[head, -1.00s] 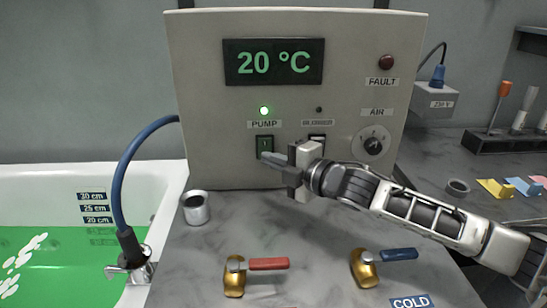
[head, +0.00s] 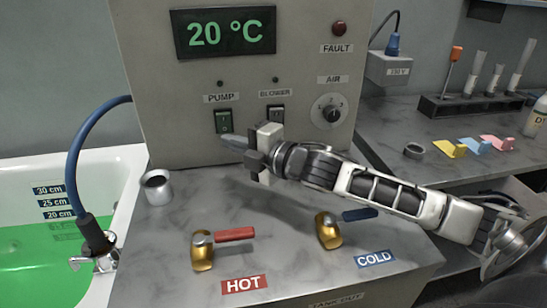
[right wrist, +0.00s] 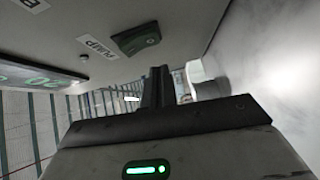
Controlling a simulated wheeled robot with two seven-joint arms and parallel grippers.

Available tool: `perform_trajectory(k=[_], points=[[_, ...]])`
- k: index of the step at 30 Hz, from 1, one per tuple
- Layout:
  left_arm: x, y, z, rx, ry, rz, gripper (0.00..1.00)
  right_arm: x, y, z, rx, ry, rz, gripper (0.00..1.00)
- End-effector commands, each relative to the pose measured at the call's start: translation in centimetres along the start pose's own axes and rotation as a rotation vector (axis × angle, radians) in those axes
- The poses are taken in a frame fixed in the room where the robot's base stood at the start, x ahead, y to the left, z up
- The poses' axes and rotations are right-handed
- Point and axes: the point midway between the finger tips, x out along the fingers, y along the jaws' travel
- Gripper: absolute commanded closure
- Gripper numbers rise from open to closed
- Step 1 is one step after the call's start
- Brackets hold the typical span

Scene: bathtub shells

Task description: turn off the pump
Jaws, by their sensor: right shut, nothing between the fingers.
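The control box stands at the back of the counter, with a green rocker switch (head: 223,121) under the PUMP label (head: 221,98). The small pump lamp (head: 220,83) above the label is dark. My right gripper (head: 226,140) is shut and empty, with its fingertips just below the pump switch; I cannot tell whether they touch it. In the right wrist view the switch (right wrist: 136,38) shows beyond the shut fingers (right wrist: 155,86), apart from them. My left gripper is not in view.
A dark blower switch (head: 275,115) and an air knob (head: 331,111) sit to the right on the box (head: 300,65). The tub (head: 125,165) is at left.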

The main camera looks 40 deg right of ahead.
Motion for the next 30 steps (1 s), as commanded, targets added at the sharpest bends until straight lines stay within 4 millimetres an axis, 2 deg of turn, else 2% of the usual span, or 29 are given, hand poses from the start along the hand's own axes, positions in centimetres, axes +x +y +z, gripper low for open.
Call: perform_trajectory(k=[1, 7, 18, 24, 30], points=[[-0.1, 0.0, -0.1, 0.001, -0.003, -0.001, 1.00, -0.2, -0.2, -1.2, 0.004, 0.011, 0.000, 1.00], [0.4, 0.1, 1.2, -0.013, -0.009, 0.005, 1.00, -3.7, -1.1, -0.8, 0.000, 0.009, -0.005, 1.00], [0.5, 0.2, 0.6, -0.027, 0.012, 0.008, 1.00, -8.2, -1.6, -0.7, 0.002, 0.008, -0.004, 1.00], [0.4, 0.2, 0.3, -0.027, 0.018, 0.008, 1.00, -9.6, -1.7, -0.7, 0.002, 0.008, -0.002, 1.00], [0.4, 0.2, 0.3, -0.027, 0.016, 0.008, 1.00, -10.0, -1.7, -0.7, 0.000, 0.009, 0.000, 1.00]])
